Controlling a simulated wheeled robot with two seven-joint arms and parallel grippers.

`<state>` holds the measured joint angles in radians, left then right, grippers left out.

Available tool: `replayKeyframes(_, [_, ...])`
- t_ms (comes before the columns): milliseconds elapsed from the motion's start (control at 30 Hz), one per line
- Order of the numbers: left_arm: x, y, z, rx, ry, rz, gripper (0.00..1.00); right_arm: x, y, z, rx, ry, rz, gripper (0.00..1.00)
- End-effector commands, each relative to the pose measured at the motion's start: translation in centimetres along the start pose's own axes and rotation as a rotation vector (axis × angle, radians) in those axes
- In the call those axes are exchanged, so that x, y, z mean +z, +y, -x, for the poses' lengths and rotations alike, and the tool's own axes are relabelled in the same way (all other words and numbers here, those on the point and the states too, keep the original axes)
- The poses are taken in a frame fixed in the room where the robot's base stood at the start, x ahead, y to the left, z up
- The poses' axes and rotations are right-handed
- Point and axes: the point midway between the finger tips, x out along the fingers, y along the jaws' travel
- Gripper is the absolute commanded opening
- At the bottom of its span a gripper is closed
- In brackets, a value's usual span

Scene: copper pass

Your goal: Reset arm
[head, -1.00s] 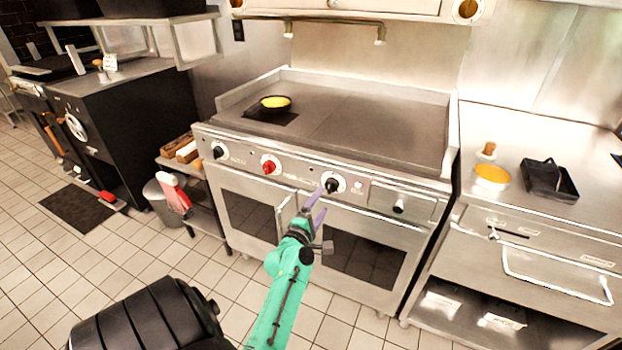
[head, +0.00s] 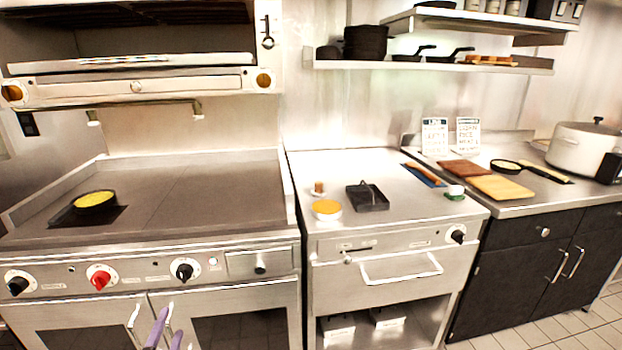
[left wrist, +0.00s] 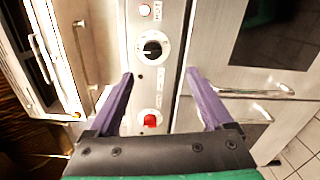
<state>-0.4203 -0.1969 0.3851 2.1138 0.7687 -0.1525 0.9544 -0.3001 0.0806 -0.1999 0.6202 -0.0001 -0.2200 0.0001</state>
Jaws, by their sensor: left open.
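My left gripper (head: 165,328) shows only as two purple fingertips at the bottom of the head view, in front of the griddle range's oven doors. In the left wrist view the gripper (left wrist: 160,85) is open, with its purple fingers wide apart and nothing between them. Between the fingers are the range's control panel (left wrist: 155,100), a black knob (left wrist: 153,48) and a red knob (left wrist: 151,118). The same red knob (head: 100,276) and black knob (head: 183,270) show in the head view. My right gripper is not in view.
A pan with yellow food (head: 95,201) sits on the flat griddle (head: 190,190). A yellow-topped round dish (head: 326,209) and a black tray (head: 367,197) lie on the steel counter. Cutting boards (head: 500,188) and a white pot (head: 585,150) stand farther right.

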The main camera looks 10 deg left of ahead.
Motion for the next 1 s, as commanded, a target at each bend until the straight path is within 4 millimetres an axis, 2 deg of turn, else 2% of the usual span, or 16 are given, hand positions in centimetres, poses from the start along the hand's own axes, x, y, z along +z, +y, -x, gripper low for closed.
replayKeyframes(67, [0.9, -3.6, -0.1, -0.087, -0.027, -0.081, 0.85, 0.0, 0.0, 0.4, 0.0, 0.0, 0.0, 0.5])
replayKeyframes(167, [2.9, -11.4, 0.9, -0.263, -0.113, -0.285, 0.85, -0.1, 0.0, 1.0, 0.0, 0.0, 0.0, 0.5])
replayKeyframes(200, [3.7, -15.0, 2.0, -0.342, -0.166, -0.39, 0.85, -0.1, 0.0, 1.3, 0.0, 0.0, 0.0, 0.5])
replayKeyframes(267, [4.7, -20.2, 4.1, -0.456, -0.263, -0.556, 0.85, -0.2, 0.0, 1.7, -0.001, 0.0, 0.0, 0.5])
replayKeyframes(300, [5.2, -23.5, 6.0, -0.527, -0.338, -0.669, 0.85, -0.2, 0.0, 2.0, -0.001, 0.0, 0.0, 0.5])
replayKeyframes(367, [5.4, -28.2, 9.3, -0.628, -0.467, -0.845, 0.85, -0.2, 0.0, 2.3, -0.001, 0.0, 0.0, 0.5])
replayKeyframes(400, [5.2, -31.0, 12.0, -0.69, -0.563, -0.964, 0.85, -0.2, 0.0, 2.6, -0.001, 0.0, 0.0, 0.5])
replayKeyframes(467, [4.3, -34.7, 16.3, -0.771, -0.723, -1.146, 0.85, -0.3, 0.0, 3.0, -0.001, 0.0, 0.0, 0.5])
replayKeyframes(500, [3.3, -36.7, 19.3, -0.819, -0.839, -1.265, 0.85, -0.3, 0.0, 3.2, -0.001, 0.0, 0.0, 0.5])
replayKeyframes(600, [-0.3, -39.9, 26.4, -0.904, -1.128, -1.525, 0.85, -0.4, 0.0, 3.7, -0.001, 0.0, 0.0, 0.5])
replayKeyframes(700, [-3.5, -41.1, 31.2, -0.942, -1.348, -1.69, 0.85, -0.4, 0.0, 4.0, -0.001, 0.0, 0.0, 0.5])
replayKeyframes(800, [-5.1, -41.4, 33.3, -0.954, -1.455, -1.759, 0.85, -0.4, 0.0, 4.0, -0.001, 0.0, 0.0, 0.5])
replayKeyframes(1000, [-5.3, -41.5, 33.6, -0.954, -1.469, -1.767, 0.85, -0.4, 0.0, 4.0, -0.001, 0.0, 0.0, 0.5])
